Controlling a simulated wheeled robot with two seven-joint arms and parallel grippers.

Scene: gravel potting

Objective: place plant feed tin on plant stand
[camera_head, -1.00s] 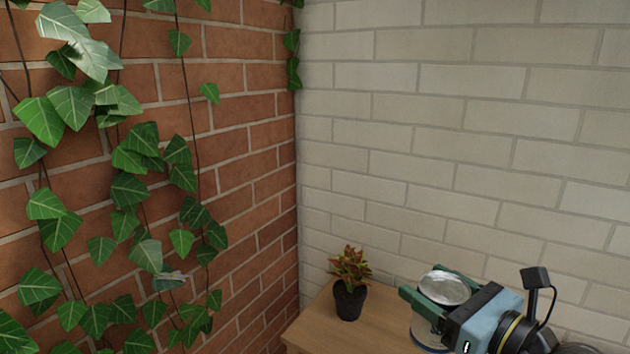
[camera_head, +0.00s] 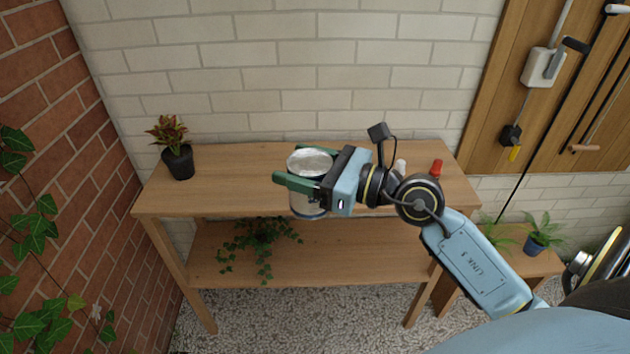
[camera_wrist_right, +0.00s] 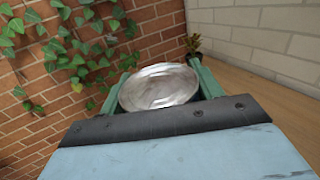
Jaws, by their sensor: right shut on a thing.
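The plant feed tin (camera_head: 311,162) is a round can with a silvery top. My right gripper (camera_head: 297,182) is shut on it, with green fingers on either side. In the head view the tin overlaps the front edge of the wooden plant stand's top (camera_head: 225,195); whether it touches the stand I cannot tell. In the right wrist view the tin's lid (camera_wrist_right: 160,87) sits between the fingers, slightly tilted in the picture. The tin's lower part is partly hidden by a finger. My left gripper is not in view.
A potted red-leaved plant (camera_head: 178,160) stands at the top's left end. A red-topped item (camera_head: 436,168) and a white item (camera_head: 401,166) stand at the right. A trailing plant (camera_head: 258,240) sits on the lower shelf. A lower bench with plants (camera_head: 540,232) stands at right.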

